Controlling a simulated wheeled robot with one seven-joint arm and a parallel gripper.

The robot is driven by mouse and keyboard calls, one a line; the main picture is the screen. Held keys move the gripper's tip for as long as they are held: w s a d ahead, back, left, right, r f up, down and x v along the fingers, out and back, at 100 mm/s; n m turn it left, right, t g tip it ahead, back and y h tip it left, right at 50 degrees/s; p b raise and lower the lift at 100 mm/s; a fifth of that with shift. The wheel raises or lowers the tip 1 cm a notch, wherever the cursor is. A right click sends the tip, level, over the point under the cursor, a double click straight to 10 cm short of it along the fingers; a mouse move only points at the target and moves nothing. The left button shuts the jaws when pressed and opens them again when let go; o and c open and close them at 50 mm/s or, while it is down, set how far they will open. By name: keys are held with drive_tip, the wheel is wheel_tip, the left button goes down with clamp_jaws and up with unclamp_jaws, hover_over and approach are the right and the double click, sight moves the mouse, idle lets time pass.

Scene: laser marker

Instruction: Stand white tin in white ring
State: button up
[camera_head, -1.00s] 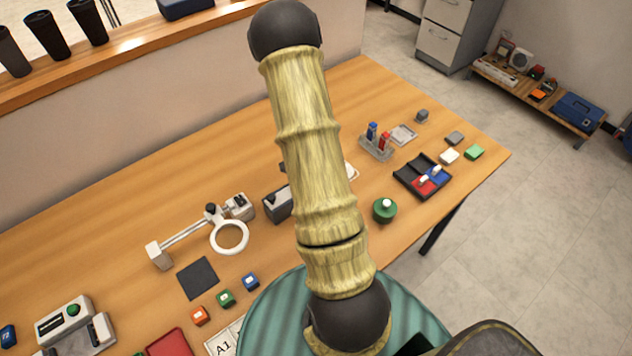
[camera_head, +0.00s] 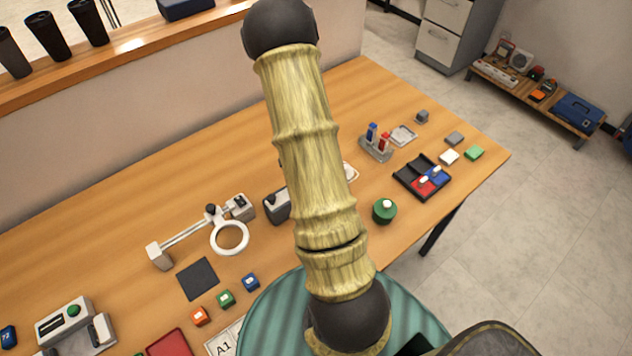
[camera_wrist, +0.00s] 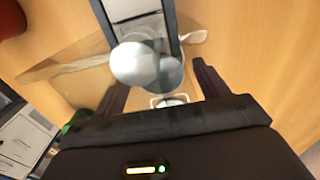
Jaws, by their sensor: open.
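In the wrist view my gripper (camera_wrist: 158,78) is open, with dark fingers apart on either side. A pale round thing (camera_wrist: 134,63), perhaps the white tin, shows ahead of the fingers, nearer the left one. A greyer round shape (camera_wrist: 170,76) is beside it. A small white ring-like outline (camera_wrist: 168,101) lies below them; I cannot tell whether it is the white ring. No contact with the fingers is clear. In the head view my arm hides my gripper and the table behind it. A white-edged item (camera_head: 350,172) peeks out there.
A white hoop (camera_head: 232,237) on a jointed bench stand lies left of my arm. A green round pot (camera_head: 384,210) and a black tray (camera_head: 422,177) with red and blue compartments stand to the right. Small coloured blocks (camera_head: 225,298) sit in front.

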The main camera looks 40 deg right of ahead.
wheel_tip(320, 180, up, 10)
drive_tip(key=shift+p, duration=0.3)
idle(0.4)
drive_tip(key=s+a+r+n+t, duration=0.1)
drive_tip(key=s+a+r+n, duration=0.1)
drive_tip(key=a+n, duration=0.4)
drive_tip(key=s+a+r+n, duration=0.2)
drive_tip(key=a+r+n, duration=0.1)
drive_tip(key=a+n, duration=0.3)
drive_tip(key=s+a+r+n+t, duration=0.1)
drive_tip(key=s+a+r+n, duration=0.1)
drive_tip(key=a+n, duration=0.4)
drive_tip(key=a+r, duration=0.1)
drive_tip(key=a, duration=0.2)
drive_tip(key=shift+s+r+t, duration=0.15)
drive_tip(key=shift+r+t, duration=0.1)
drive_tip(key=shift+t, duration=0.05)
